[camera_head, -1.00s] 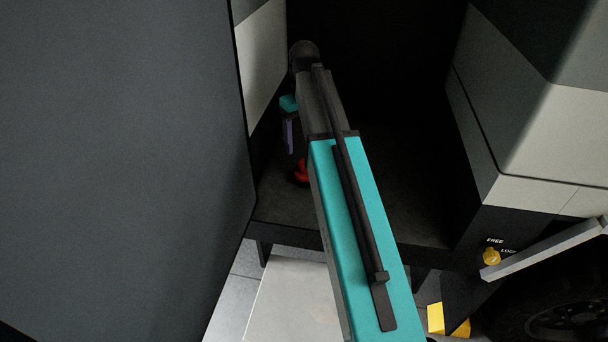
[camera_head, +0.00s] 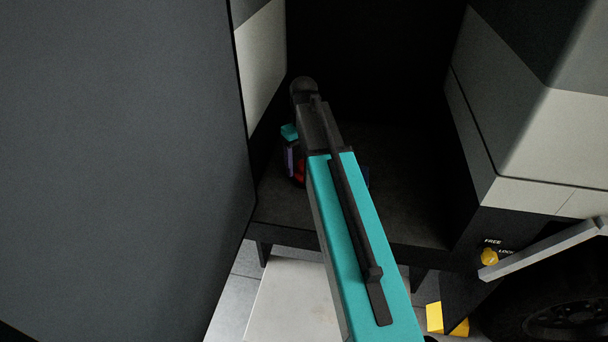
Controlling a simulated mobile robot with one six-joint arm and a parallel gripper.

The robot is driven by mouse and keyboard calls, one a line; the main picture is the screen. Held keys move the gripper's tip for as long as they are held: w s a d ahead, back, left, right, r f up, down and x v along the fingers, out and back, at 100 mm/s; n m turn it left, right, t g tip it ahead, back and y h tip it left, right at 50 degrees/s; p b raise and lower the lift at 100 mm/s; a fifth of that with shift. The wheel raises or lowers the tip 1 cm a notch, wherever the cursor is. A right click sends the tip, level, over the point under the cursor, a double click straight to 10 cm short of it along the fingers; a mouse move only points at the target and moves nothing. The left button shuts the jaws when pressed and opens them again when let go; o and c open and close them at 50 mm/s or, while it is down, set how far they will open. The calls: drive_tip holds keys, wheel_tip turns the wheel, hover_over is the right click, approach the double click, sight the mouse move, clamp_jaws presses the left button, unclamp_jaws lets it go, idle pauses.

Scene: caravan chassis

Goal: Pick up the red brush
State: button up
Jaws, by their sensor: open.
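The red brush (camera_head: 299,172) shows only as a small red patch on the dark floor of the recess, just left of my arm. Most of it is hidden behind my arm and gripper, so its shape and tilt cannot be told. My gripper (camera_head: 290,162) is partly in view, left of the arm, as a small teal part with a purplish piece below it. It is open and right beside the red patch in the picture. Whether it touches the brush or has it between the jaws is hidden.
A large dark grey panel (camera_head: 110,150) fills the left side. A grey and white body (camera_head: 550,140) bounds the recess on the right. The dark recess floor (camera_head: 410,195) is clear right of my arm. A yellow knob (camera_head: 489,257) sits at lower right.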

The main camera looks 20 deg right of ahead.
drive_tip(key=shift+f, duration=0.1)
idle(0.3)
drive_tip(key=shift+s+f+p, duration=0.15)
drive_tip(key=shift+f+p, duration=0.35)
drive_tip(key=shift+f, duration=2)
drive_tip(key=shift+d, duration=0.1)
drive_tip(key=c, duration=1.2)
drive_tip(key=shift+r+p, duration=0.15)
drive_tip(key=shift+p, duration=0.15)
